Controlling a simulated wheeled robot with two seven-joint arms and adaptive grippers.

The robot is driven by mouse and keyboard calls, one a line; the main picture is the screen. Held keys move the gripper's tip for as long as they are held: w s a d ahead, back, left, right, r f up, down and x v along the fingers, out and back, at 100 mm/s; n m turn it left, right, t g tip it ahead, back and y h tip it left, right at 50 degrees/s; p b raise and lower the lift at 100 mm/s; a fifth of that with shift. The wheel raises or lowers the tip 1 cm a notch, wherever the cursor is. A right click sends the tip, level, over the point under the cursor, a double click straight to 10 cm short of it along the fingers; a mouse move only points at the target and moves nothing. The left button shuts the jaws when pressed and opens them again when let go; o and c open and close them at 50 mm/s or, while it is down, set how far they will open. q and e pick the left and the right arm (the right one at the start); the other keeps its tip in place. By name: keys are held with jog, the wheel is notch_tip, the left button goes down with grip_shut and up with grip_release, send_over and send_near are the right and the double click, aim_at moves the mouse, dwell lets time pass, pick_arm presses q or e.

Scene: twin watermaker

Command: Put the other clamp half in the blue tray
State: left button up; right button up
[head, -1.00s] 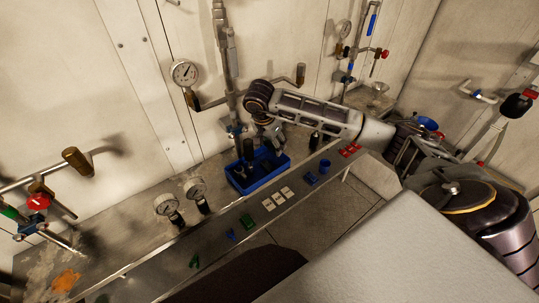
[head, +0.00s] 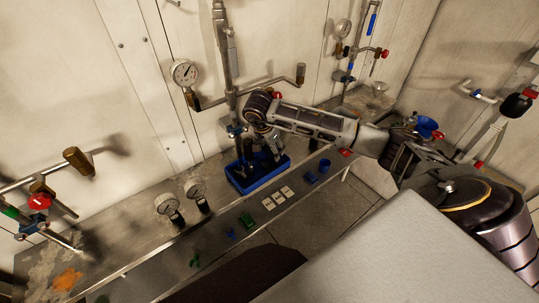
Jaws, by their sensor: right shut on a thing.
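The blue tray (head: 262,182) stands on the metal bench at the foot of the vertical pipe, in the middle of the head view. My right gripper (head: 266,158) points down over the tray, with its fingertips low, about at rim level or inside it. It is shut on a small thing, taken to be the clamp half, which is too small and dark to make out. Whether that thing touches the tray floor cannot be told. The other contents of the tray are hidden by the gripper and shadow. My left gripper is not in view.
Two gauges (head: 167,204) stand left of the tray. The vertical pipe (head: 231,60) rises close behind the tray.

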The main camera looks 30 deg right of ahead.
aim_at(269, 152)
notch_tip(269, 152, down, 3)
jog(key=shift+r, duration=0.1)
jog(key=shift+w+f, duration=0.15)
jog(key=shift+f, duration=0.1)
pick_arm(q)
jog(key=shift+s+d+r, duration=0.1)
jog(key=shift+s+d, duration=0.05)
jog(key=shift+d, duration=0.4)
pick_arm(e)
jog(key=shift+f, duration=0.15)
jog(key=o, duration=0.5)
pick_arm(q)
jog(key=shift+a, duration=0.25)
pick_arm(e)
jog(key=shift+o, duration=0.3)
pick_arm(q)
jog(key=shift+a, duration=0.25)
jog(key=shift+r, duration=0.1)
